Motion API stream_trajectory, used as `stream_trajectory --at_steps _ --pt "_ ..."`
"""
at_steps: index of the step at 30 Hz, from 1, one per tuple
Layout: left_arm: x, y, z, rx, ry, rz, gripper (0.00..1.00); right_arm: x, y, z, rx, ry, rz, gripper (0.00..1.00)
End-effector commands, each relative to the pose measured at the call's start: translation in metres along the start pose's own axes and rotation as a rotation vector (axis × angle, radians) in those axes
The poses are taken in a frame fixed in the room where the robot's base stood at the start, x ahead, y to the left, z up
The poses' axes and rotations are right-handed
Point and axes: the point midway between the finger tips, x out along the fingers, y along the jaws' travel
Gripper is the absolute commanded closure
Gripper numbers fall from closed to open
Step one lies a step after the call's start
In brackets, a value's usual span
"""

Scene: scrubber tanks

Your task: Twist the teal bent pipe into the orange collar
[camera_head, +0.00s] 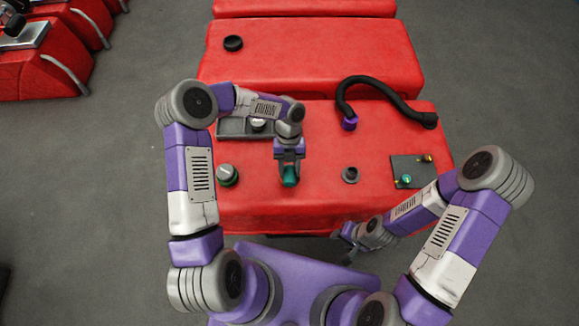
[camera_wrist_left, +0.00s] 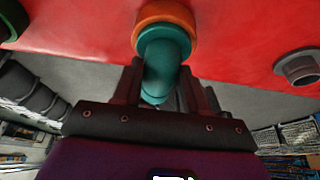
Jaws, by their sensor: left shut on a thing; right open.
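The teal bent pipe (camera_wrist_left: 163,62) is between the fingers of my left gripper (camera_wrist_left: 162,88), which is shut on it. In the left wrist view its upper end meets the orange collar (camera_wrist_left: 166,13) on the red tank. How deep the pipe sits in the collar cannot be told. In the head view the teal pipe (camera_head: 289,177) shows at the tip of my left gripper (camera_head: 289,160), over the front red tank (camera_head: 320,195). The collar is hidden there. My right gripper (camera_head: 345,245) is open and empty by the tank's front edge.
A black hose with a purple end (camera_head: 350,124) arches over the tank. A dark plate with small fittings (camera_head: 411,172) is at the right.

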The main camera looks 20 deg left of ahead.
Motion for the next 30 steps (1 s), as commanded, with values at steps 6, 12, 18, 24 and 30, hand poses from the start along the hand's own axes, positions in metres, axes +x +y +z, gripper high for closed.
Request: stream_trajectory --at_steps 6,12,18,24,30 --pt "-0.0017 -0.0003 -0.0001 0.0 -0.002 -0.001 0.44 -0.0003 -0.0001 0.0 0.0 0.0 0.0 0.57" --pt "-0.0013 -0.0003 -0.0001 0.0 -0.001 -0.001 0.28 -0.0003 -0.0001 0.0 0.0 0.0 0.0 0.57" --pt "-0.001 -0.0001 -0.0001 0.0 -0.001 0.0 0.14 -0.0002 -0.0001 0.0 0.0 0.0 0.0 0.57" --pt "-0.0009 -0.0002 -0.0001 0.0 -0.001 0.0 0.0 -0.0002 -0.0001 0.0 0.0 0.0 0.0 0.57" --pt "-0.0009 -0.0002 -0.0001 0.0 -0.001 0.0 0.0 -0.0002 -0.0001 0.0 0.0 0.0 0.0 0.57"
